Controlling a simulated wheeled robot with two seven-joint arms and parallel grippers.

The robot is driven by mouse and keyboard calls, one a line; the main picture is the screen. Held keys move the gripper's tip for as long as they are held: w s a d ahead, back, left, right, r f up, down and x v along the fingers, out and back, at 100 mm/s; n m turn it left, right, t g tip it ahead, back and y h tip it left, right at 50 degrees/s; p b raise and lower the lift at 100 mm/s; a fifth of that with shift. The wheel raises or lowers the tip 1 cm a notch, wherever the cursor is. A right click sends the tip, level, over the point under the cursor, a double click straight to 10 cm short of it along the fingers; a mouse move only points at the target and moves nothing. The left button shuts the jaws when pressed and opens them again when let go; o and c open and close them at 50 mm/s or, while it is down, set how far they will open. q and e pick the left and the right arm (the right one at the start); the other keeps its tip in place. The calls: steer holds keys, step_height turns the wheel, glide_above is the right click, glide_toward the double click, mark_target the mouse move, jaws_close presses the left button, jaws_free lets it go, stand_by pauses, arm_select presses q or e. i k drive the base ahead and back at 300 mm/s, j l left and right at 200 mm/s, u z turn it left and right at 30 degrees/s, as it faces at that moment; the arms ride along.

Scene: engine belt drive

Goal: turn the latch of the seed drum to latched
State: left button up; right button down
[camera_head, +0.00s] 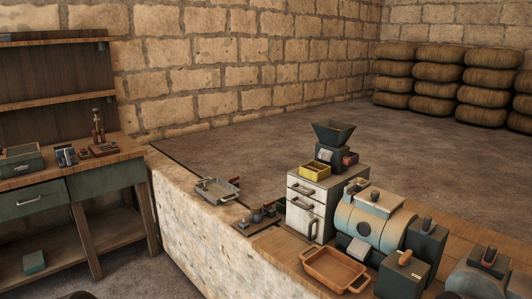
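A cream and teal drum (368,224), which looks like the seed drum, lies on its side on the wooden bench top at the right. A pale hatch or plate (359,248) is on its front, and a small piece with an orange part (375,196) stands on its top. I cannot tell which part is the latch or how it is turned. Neither of my grippers shows in this view.
An orange-brown tray (364,287) lies in front of the drum. A white cabinet (305,207) with a hopper (334,132) and a yellow bin (314,171) stands to its left. Dark boxes (427,243) crowd its right. A metal tray (217,191) sits on the stone ledge.

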mark_target(348, 188)
steer(key=i+j, duration=0.85)
steer(key=i+j+z, duration=0.15)
steer(key=j+z, duration=0.2)
steer(key=z, duration=1.75)
steer(key=i+j, duration=0.05)
steer(key=j, duration=0.05)
